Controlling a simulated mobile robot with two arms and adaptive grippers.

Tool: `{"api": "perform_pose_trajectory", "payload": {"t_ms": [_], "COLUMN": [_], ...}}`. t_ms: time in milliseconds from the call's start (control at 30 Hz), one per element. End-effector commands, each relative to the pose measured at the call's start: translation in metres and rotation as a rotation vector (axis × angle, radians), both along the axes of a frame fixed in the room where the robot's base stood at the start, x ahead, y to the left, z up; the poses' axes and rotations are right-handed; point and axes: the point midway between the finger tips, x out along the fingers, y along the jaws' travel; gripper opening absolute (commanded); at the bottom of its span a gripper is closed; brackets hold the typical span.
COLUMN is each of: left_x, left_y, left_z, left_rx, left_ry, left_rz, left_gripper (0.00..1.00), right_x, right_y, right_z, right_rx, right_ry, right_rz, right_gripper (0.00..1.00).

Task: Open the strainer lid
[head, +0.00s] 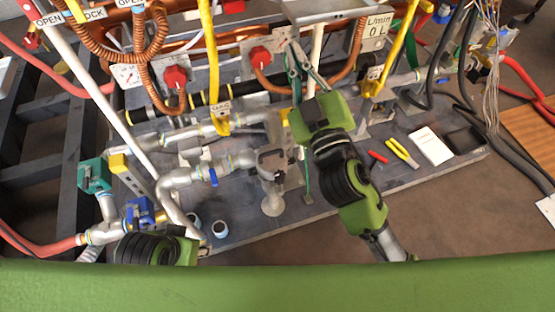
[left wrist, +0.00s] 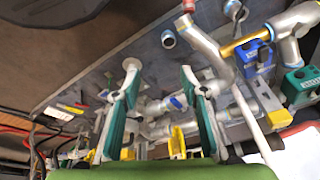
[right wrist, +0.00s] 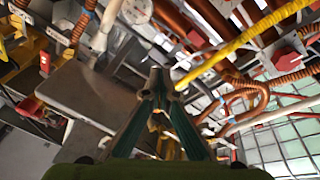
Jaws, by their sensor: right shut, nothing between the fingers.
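A metal fitting (head: 272,165) with a round pale lower end (head: 272,206) stands at the front middle of the board; it may be the strainer, but I cannot make out its lid for certain. In the left wrist view a similar round end (left wrist: 131,64) shows beyond the left finger. My left gripper (left wrist: 158,70) is open with nothing between its fingers; in the head view only its arm shows at lower left. My right gripper (head: 295,62) is shut and empty, beyond the fitting near the red-knobbed valves. Its closed tips show in the right wrist view (right wrist: 158,80).
Pipes, yellow hoses and red knobs (head: 175,77) crowd the back. Blue-handled (head: 213,177) and teal (head: 94,175) valves stand left. A grey panel (right wrist: 95,98) is close to my right gripper.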

Motion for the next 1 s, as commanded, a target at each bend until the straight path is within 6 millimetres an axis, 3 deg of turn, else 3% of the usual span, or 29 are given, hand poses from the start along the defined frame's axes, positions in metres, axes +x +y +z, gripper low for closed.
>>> {"api": "perform_pose_trajectory", "payload": {"t_ms": [33,100,200,267,333,400,467,567,600,700,800,900,1000], "left_x": [0.000,0.000,0.001,0.001,0.002,0.002,0.003,0.003,0.004,0.004,0.005,0.005,0.005], "left_y": [0.000,0.000,0.000,0.000,0.000,-0.001,-0.001,-0.001,-0.001,-0.001,-0.001,-0.001,-0.001], "left_z": [-0.001,-0.002,-0.005,-0.007,-0.009,-0.012,-0.014,-0.017,-0.019,-0.022,-0.025,-0.027,-0.028], "left_rx": [0.000,0.000,0.000,0.000,-0.001,0.000,0.000,0.000,0.000,0.000,0.000,0.000,0.000], "left_ry": [0.000,0.001,0.001,0.002,0.002,0.003,0.004,0.006,0.006,0.007,0.007,0.009,0.009], "left_rz": [0.000,0.000,0.000,0.000,0.000,-0.001,-0.001,-0.001,-0.001,-0.001,-0.001,-0.001,-0.001], "left_gripper": [0.40,0.40,0.40,0.40,0.40,0.40,0.40,0.40,0.40,0.40,0.40,0.40,0.40], "right_x": [-0.009,-0.031,-0.073,-0.099,-0.126,-0.147,-0.156,-0.152,-0.144,-0.111,-0.074,-0.046,-0.031], "right_y": [0.035,0.085,0.153,0.187,0.220,0.241,0.247,0.233,0.218,0.167,0.109,0.062,0.035], "right_z": [0.030,0.057,0.067,0.056,0.028,-0.012,-0.055,-0.130,-0.158,-0.214,-0.242,-0.249,-0.250], "right_rx": [-0.061,-0.159,-0.332,-0.456,-0.621,-0.805,-0.981,-1.305,-1.442,-1.776,-2.053,-2.242,-2.341], "right_ry": [-0.137,-0.305,-0.507,-0.605,-0.694,-0.752,-0.775,-0.752,-0.719,-0.585,-0.412,-0.257,-0.159], "right_rz": [0.094,0.236,0.451,0.584,0.740,0.892,1.015,1.194,1.252,1.349,1.380,1.369,1.352], "right_gripper": [0.00,0.00,0.00,0.00,0.00,0.00,0.00,0.00,0.00,0.00,0.00,0.00,0.00]}}
